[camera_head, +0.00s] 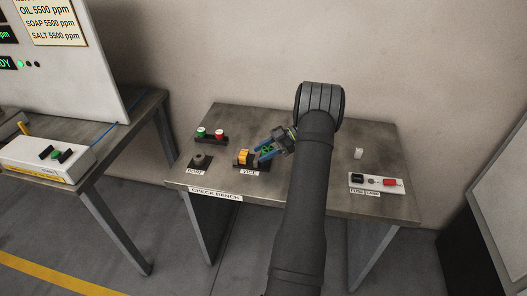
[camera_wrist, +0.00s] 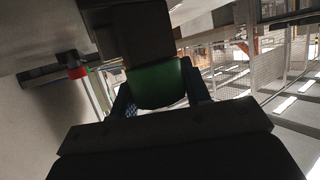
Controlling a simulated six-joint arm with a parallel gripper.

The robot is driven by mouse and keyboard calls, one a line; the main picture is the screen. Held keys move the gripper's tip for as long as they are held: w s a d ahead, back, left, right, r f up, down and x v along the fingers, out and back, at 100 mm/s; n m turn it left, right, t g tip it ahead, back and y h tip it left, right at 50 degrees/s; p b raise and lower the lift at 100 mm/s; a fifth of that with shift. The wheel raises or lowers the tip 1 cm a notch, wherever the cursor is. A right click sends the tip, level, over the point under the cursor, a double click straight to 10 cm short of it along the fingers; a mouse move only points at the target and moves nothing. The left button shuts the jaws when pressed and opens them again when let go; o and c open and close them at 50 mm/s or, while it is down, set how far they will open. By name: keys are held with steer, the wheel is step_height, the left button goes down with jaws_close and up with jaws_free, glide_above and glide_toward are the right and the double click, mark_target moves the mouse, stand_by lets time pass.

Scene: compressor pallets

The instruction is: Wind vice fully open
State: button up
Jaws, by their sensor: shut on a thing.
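The vice (camera_head: 242,158) is a small dark block with orange-yellow parts, behind its VICE label on the check bench (camera_head: 360,135). My gripper (camera_head: 264,153) reaches it from the right, its blue fingers shut on the vice's green handle (camera_head: 267,150). In the wrist view the green handle (camera_wrist: 160,85) lies between the two fingers, with a dark block (camera_wrist: 137,35) beyond it. The fingers hide part of the handle. I cannot tell how wide the vice jaws stand.
A box with green and red buttons (camera_head: 211,136) stands behind and left of the vice. A round dark fixture (camera_head: 200,160) is to its left. A fuse and lamp panel (camera_head: 376,183) and a small white piece (camera_head: 358,153) lie at the right. My arm crosses the bench's middle.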

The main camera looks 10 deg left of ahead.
steer(key=shift+s+n+g+h, duration=0.15)
steer(key=shift+n+g+h, duration=0.45)
steer(key=shift+n+g, duration=0.4)
steer(key=o, duration=1)
steer(key=shift+d, duration=0.1)
